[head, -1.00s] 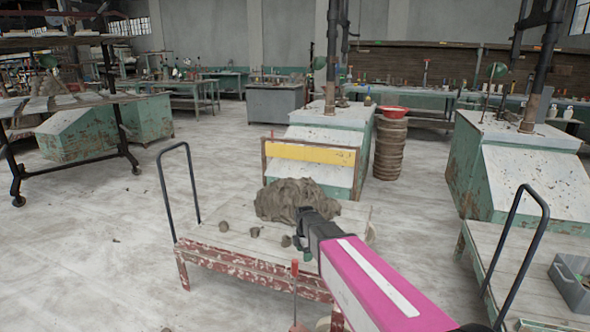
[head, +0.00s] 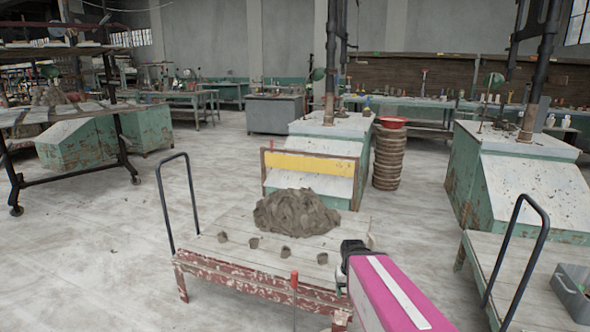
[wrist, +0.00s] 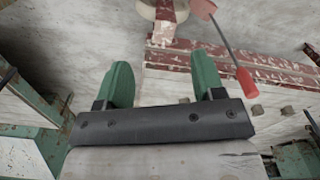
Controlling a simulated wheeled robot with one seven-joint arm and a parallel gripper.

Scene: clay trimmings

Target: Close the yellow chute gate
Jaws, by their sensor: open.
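The yellow chute gate (head: 310,163) is a flat yellow panel held between two rusty posts at the front of a green chute with a pale sloped top. Below the panel, an open gap shows the pale slope. My gripper (head: 352,250) is at the right end of the low cart, nearer to me than the gate and well apart from it. In the wrist view my gripper (wrist: 163,82) has its two green fingers wide apart with nothing between them. The gate cannot be made out in the wrist view.
A clay heap (head: 296,212) and several small lumps lie on the low wooden cart (head: 215,250), between me and the gate. A red-handled tool (head: 294,280) stands at its front edge. Stacked round pieces (head: 387,160) stand right of the gate.

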